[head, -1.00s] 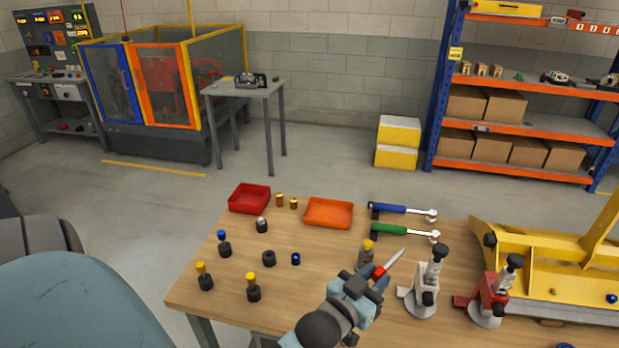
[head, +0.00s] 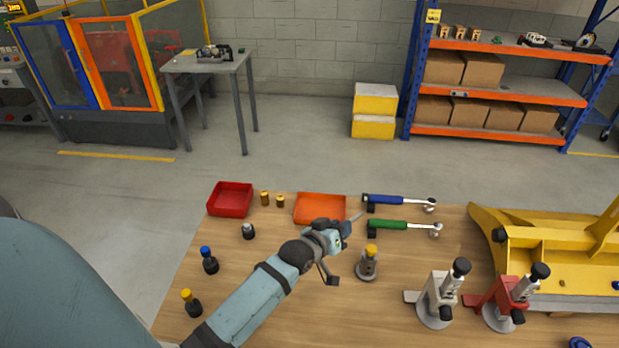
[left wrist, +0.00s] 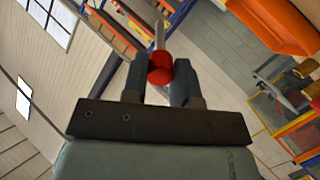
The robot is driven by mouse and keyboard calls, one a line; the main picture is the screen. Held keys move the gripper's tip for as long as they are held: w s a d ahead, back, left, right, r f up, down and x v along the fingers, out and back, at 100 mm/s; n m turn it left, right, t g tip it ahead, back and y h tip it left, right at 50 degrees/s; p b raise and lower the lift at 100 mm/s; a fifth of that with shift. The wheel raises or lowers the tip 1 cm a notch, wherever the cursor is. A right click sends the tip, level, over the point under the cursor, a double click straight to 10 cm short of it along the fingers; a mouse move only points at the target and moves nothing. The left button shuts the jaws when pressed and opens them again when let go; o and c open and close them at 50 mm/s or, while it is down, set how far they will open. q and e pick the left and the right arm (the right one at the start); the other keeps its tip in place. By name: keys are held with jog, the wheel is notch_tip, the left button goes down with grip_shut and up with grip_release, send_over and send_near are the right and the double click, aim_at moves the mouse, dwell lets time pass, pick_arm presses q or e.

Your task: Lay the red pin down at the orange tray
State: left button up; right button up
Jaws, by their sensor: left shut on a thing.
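The orange tray (head: 310,218) lies at the back of the wooden table, and it appears empty where I can see it. My left gripper (head: 347,228) is at the tray's front right corner in the head view. In the left wrist view the gripper (left wrist: 160,72) is shut on the red pin (left wrist: 160,64). The pin's red part sits between the fingers and its pale metal shaft points away from the palm. In the head view only the shaft (head: 357,215) shows; the red part is hidden by the gripper. My right gripper is not in view.
A red tray (head: 230,199) and brass pieces (head: 265,198) stand left of the orange tray. Blue (head: 400,203) and green (head: 405,226) handled tools lie close on its right. A yellow-topped grey piece (head: 368,264) stands in front. My arm hides some of the tabletop.

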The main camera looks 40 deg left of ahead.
pick_arm(q)
jog(key=w+a+f+n+g+p, duration=0.1)
jog(key=w+a+n, duration=0.4)
jog(key=a, duration=0.3)
jog(key=w+a+n+g+h+p, duration=0.1)
jog(key=w+a+n+g, duration=0.1)
jog(key=w+a+n, duration=0.3)
jog(key=a, duration=0.4)
jog(key=shift+w+f+n+p, duration=0.3)
jog(key=shift+f+p, duration=0.1)
jog(key=shift+a, duration=0.1)
